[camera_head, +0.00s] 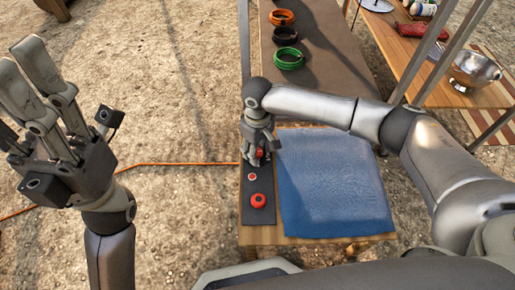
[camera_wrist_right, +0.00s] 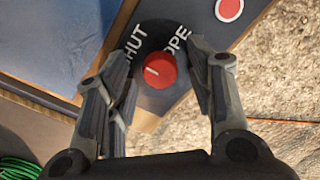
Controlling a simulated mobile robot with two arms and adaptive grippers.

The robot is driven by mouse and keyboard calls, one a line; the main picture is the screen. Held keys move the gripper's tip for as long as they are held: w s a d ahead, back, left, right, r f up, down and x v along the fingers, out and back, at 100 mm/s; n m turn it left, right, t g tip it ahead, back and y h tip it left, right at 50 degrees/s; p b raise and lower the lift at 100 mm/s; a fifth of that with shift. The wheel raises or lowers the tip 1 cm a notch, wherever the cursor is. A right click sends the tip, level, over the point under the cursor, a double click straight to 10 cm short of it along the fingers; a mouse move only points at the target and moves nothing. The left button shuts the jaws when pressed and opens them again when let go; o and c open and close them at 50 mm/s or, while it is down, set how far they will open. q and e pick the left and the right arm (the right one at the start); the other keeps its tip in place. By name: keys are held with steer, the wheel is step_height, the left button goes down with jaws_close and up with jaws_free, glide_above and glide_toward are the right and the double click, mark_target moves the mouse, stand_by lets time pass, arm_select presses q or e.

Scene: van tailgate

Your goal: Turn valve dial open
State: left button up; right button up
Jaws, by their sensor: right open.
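The valve dial is a round red knob with a white pointer line, in the right wrist view (camera_wrist_right: 160,70). It sits on a dark panel between the labels SHUT, on the left, and OPEN, partly hidden. The line lies on the left part of its face. My right gripper (camera_wrist_right: 160,95) is open, with one finger on each side of the dial; I cannot tell whether they touch it. In the head view my right gripper (camera_head: 260,158) points down over the panel (camera_head: 246,215) and mostly covers the dial. My left gripper (camera_head: 22,54) is raised at the left, empty, its fingers apart.
A flat red button (camera_head: 252,176) and a red knob (camera_head: 258,200) sit nearer on the panel. A blue mat (camera_head: 335,185) lies right of it. Coiled cables (camera_head: 288,59) lie farther back. A shelf with a metal bowl (camera_head: 474,68) stands at the right. An orange cord (camera_head: 170,164) crosses the ground.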

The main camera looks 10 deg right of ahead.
steer(key=shift+c, duration=0.5)
steer(key=c, duration=0.9)
steer(key=shift+c, duration=0.3)
steer(key=shift+r, duration=0.1)
steer(key=shift+p, duration=0.45)
